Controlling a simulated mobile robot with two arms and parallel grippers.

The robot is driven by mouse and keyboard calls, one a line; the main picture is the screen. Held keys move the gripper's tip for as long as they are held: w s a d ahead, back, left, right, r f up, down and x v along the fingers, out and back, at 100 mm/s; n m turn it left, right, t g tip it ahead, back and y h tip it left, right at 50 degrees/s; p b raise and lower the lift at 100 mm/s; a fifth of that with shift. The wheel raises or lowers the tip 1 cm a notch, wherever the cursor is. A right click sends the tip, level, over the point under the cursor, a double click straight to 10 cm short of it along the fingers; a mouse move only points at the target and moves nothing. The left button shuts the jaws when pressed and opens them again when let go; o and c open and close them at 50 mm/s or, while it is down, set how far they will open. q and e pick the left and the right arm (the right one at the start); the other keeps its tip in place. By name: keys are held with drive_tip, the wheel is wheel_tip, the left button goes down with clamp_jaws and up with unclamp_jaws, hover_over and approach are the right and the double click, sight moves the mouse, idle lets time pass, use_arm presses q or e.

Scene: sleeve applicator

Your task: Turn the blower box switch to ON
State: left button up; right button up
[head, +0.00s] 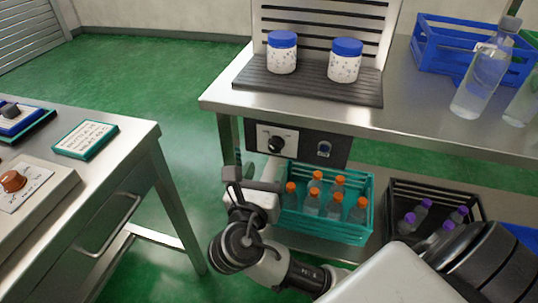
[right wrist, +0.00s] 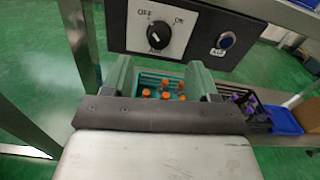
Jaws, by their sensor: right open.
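The blower box (head: 303,143) is a dark panel hung under the front edge of the steel table. Its black rotary switch (head: 276,144) sits on a white plate at the left. In the right wrist view the switch (right wrist: 158,36) has OFF printed at upper left and ON at upper right; I cannot tell surely which mark it points to. My right gripper (head: 252,178) is open and empty, below and left of the switch and apart from it. Its two fingers (right wrist: 160,78) show below the panel in the right wrist view. My left gripper is out of view.
A round blue-centred button (head: 324,149) is right of the switch. A teal crate (head: 322,229) of orange-capped bottles and a dark crate (head: 405,190) of purple-capped bottles stand below. Two blue-lidded jars (head: 282,52) stand on the table above. A steel bench (head: 140,135) is at left.

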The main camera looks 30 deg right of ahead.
sight(274, 149)
drive_tip(key=b+x, duration=0.1)
drive_tip(key=x, duration=0.4)
drive_tip(key=shift+w+f, duration=0.1)
drive_tip(key=shift+w+d, duration=0.25)
drive_tip(key=shift+d, duration=0.1)
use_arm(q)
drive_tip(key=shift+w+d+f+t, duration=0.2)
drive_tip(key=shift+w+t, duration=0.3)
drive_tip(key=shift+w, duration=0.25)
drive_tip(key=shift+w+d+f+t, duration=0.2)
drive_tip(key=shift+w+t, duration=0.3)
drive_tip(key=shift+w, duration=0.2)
use_arm(e)
drive_tip(key=shift+w+d, duration=0.4)
drive_tip(key=shift+d, duration=0.05)
drive_tip(key=shift+c, duration=0.4)
